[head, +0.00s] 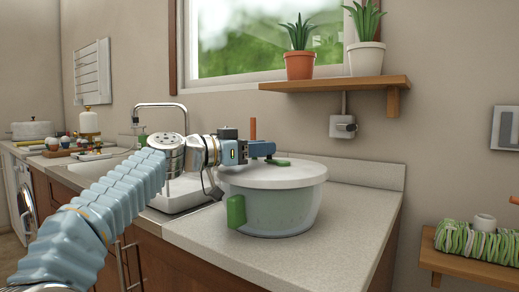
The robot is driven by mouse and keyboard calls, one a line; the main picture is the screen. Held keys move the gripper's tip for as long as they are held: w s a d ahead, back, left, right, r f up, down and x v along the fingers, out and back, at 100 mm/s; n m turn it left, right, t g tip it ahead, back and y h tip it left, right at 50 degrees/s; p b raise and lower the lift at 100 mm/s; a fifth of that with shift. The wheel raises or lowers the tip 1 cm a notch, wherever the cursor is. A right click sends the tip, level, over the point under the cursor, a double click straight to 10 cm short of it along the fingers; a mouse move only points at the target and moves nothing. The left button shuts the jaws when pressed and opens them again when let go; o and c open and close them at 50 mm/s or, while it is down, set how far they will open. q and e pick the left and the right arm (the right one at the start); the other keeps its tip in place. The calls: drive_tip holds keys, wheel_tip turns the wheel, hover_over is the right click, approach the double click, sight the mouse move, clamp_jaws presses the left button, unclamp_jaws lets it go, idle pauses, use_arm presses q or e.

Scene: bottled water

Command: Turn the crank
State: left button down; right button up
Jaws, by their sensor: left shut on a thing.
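A round container with a pale green body (268,210) and a white lid (305,174) stands upright on the counter, with a green side handle (236,211). On the lid is a green crank arm (277,162), partly hidden by my gripper. A brown upright crank knob (253,129) sticks up above the gripper. My left gripper (262,149) reaches in from the left, just above the lid, and is shut on the crank knob; its fingers hide the knob's lower part. My right gripper is not in view.
The speckled counter (330,245) is clear in front and to the right of the container. A sink with a tall faucet (160,106) lies behind my left arm. A wooden shelf (340,84) with two potted plants hangs above. A lower shelf (470,267) is at right.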

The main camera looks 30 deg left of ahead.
use_arm(q)
drive_tip(key=shift+w+a+m+g+h, duration=0.1)
drive_tip(key=shift+w+m+g+h, duration=0.25)
drive_tip(key=shift+h, duration=0.35)
drive_tip(key=shift+w+m+g+h+p, duration=0.25)
drive_tip(key=shift+m+g+h+p, duration=0.1)
drive_tip(key=shift+m+g+h, duration=0.45)
drive_tip(key=c, duration=0.9)
unclamp_jaws()
drive_tip(key=shift+o, duration=0.2)
